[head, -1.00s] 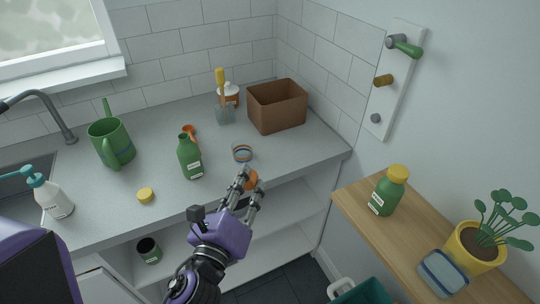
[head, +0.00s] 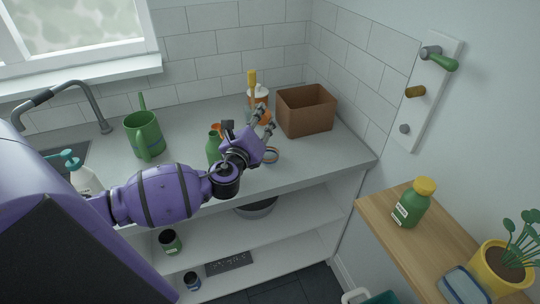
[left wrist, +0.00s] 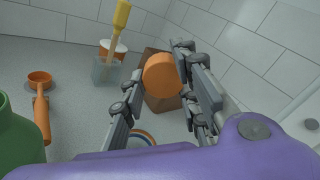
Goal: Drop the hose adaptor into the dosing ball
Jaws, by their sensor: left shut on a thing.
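My left gripper (head: 264,118) is shut on a round orange piece, which I take to be the hose adaptor (left wrist: 163,75). It is held between the fingertips above the counter, in front of the brown box. A small round open thing with blue and orange stripes, which may be the dosing ball (head: 272,155), stands on the counter near the front edge, below and a little right of the gripper. In the left wrist view only part of its rim (left wrist: 144,135) shows, low between the fingers. My right gripper is not in view.
The brown box (head: 305,113) stands close behind the gripper. A clear tumbler with a yellow-handled tool (left wrist: 106,72) and an orange scoop (left wrist: 40,103) stand nearby. A green bottle (head: 213,148) is partly behind my arm; a green watering can (head: 144,135) is further left.

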